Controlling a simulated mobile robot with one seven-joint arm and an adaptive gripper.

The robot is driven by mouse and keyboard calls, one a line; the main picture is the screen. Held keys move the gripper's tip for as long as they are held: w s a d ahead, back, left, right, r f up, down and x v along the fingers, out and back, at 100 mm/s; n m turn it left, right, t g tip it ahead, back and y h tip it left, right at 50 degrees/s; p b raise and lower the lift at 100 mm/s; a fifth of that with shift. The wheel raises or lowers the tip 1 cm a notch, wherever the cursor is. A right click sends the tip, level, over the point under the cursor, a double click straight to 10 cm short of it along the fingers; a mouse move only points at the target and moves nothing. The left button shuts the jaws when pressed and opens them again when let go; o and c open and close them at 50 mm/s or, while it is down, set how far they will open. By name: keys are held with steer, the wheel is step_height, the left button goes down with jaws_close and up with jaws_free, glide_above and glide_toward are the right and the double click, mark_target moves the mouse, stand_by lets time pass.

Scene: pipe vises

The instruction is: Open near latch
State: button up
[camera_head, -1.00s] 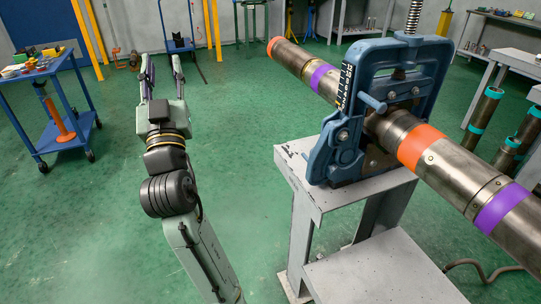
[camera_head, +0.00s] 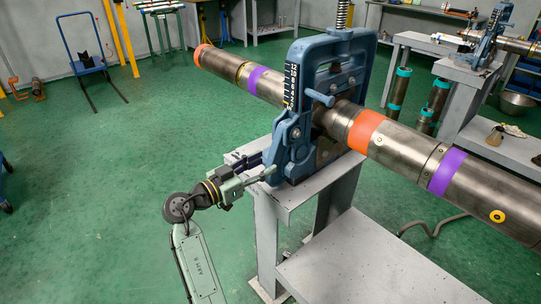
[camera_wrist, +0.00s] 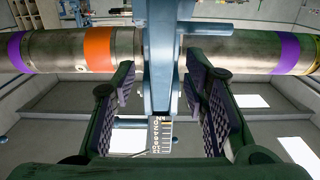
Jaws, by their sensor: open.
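The blue pipe vise (camera_head: 364,72) stands on a grey stand and has a long steel pipe (camera_head: 395,145) through it. The near latch (camera_head: 290,135) is a blue upright piece on the vise's left side, against the frame. My gripper (camera_head: 262,172) is at the latch's lower end. In the wrist view, my gripper (camera_wrist: 160,112) is open, with one padded finger on each side of the blue latch (camera_wrist: 160,70). Gaps show between the latch and both pads. A numbered scale strip (camera_wrist: 160,135) shows between the fingers; it also appears in the head view (camera_head: 291,85).
The grey stand (camera_head: 345,275) is below and right of my arm. A second vise (camera_head: 484,42) stands on another bench at the back right. Short pipes with teal bands (camera_head: 436,98) stand upright behind. Open green floor lies to the left.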

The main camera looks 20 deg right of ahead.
mark_target(269, 161)
steer(key=shift+p+x, duration=0.45)
steer(key=shift+x, duration=1.8)
steer(key=shift+w, duration=0.1)
jaws_close()
